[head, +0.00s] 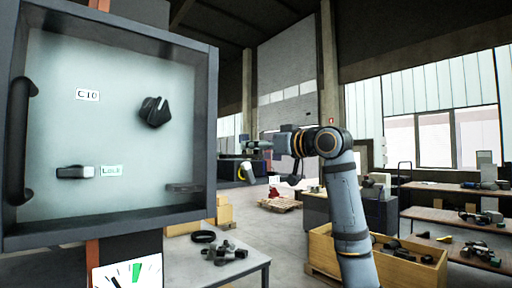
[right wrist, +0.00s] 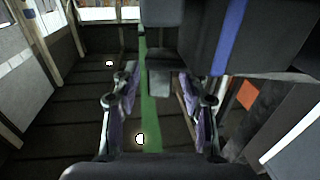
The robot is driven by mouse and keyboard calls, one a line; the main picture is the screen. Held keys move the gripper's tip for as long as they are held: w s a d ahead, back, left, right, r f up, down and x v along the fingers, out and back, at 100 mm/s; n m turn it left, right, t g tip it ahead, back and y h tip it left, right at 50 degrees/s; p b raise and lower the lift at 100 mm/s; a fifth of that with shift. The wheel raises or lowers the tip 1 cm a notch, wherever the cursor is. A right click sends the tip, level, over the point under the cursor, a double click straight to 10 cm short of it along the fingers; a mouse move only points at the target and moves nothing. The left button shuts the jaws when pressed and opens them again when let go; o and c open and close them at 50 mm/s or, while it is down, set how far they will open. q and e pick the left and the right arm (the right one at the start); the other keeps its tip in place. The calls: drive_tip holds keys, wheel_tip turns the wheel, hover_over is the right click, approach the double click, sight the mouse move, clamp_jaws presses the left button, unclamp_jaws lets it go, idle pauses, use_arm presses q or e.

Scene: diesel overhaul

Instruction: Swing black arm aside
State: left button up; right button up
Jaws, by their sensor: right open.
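A grey-framed box (head: 211,120) with a pale panel fills the left of the head view. On it are a black knob (head: 155,112), tilted, a dark lever with a pale end (head: 75,172) beside a small label, and a dark flat bar (head: 184,188) at the lower right. A black curved handle (head: 22,140) is on the left edge. I cannot tell which is the black arm. My right gripper (head: 256,159) is to the right of the box, apart from it. In the right wrist view its fingers (right wrist: 160,112) are spread, with nothing between them. My left gripper is out of view.
A table (head: 245,262) with dark parts stands below the box. A wooden crate (head: 325,256) and shelves with parts (head: 450,213) are at the right. Open floor lies between.

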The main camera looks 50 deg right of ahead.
drive_tip(key=shift+r, duration=0.1)
wheel_tip(320, 180, up, 9)
drive_tip(key=shift+a+r, duration=0.1)
drive_tip(key=shift+r, duration=0.3)
drive_tip(key=shift+c, duration=0.3)
